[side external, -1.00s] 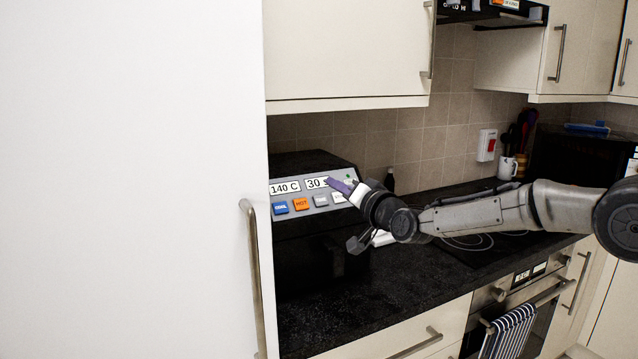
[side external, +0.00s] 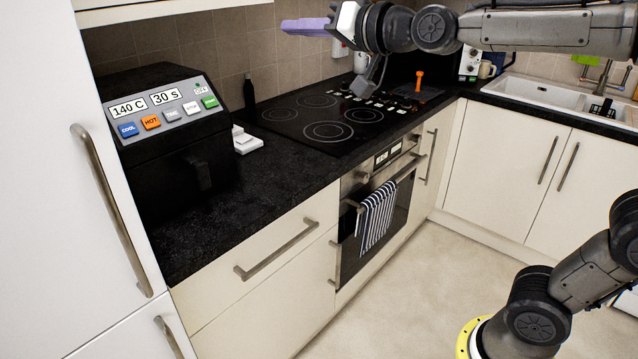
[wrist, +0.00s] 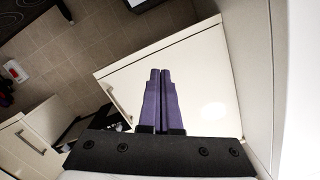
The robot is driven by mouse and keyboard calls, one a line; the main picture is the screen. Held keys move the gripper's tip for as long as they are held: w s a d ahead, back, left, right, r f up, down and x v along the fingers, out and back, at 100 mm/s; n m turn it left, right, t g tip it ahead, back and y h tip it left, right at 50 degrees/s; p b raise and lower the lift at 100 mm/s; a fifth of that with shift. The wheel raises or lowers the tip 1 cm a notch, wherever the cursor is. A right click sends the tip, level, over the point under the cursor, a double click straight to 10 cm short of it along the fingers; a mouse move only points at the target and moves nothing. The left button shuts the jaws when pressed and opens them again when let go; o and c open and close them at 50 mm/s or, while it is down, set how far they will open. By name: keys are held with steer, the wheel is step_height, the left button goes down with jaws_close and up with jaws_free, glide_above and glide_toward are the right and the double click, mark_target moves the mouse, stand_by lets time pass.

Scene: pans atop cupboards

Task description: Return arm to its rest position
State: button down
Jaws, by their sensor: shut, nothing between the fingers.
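My gripper (side external: 303,26) is at the top of the side external view, in the air above the worktop and apart from it. Its purple fingers point left and are closed together with nothing between them. In the wrist view the gripper (wrist: 160,72) shows the two fingers side by side, in front of a cream cupboard door (wrist: 200,85). My arm stretches right from the gripper along the top edge. The black appliance (side external: 165,125) with a button panel reading 140 C and 30 S stands on the worktop at the left, below and left of the gripper.
A hob (side external: 330,112) lies in the black worktop (side external: 230,210). A striped towel (side external: 377,215) hangs on the oven front. A white sink (side external: 545,98) is at the right. A tall white door (side external: 50,200) stands at the left. The floor (side external: 420,290) looks clear.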

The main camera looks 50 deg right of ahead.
steer(key=s+d+f+n+g, duration=0.1)
steer(key=s+f+g, duration=0.4)
steer(key=s+f, duration=0.8)
steer(key=s+d+f+n+g+h, duration=0.1)
steer(key=s+f+n+g, duration=0.3)
steer(key=s+f, duration=0.8)
steer(key=s+d+g, duration=0.1)
steer(key=s+g, duration=0.1)
steer(key=s, duration=0.1)
steer(key=shift+s+f, duration=0.15)
steer(key=shift+f, duration=0.2)
